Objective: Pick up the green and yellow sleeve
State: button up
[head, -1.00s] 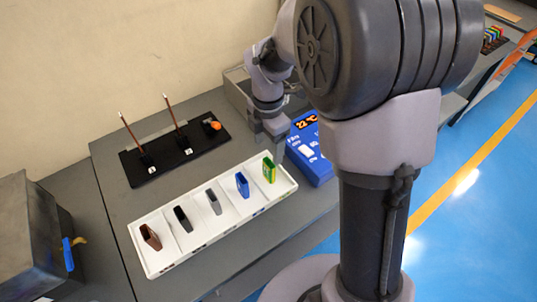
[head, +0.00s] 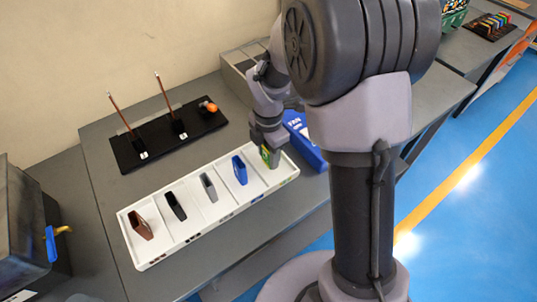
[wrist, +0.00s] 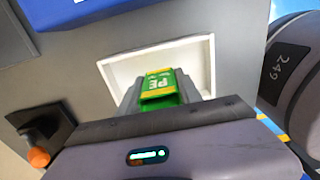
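The green and yellow sleeve (head: 265,156) is at the right end of the white tray (head: 199,197), in its last compartment. In the wrist view the sleeve (wrist: 159,89), marked PE, sits between the two fingers of my gripper (wrist: 160,95). The fingers flank it closely on both sides. I cannot tell whether they press on it. In the head view my gripper (head: 270,150) is down at the sleeve and partly hides it. The sleeve's lower part is hidden.
Brown (head: 140,225), black (head: 175,206), grey (head: 208,187) and blue (head: 239,170) sleeves stand in the other compartments. A blue box (head: 304,138) is close to the right of my gripper. A black board (head: 128,153) with two upright rods lies behind the tray.

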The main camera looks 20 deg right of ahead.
jog(key=c, duration=0.6)
jog(key=shift+r, duration=0.1)
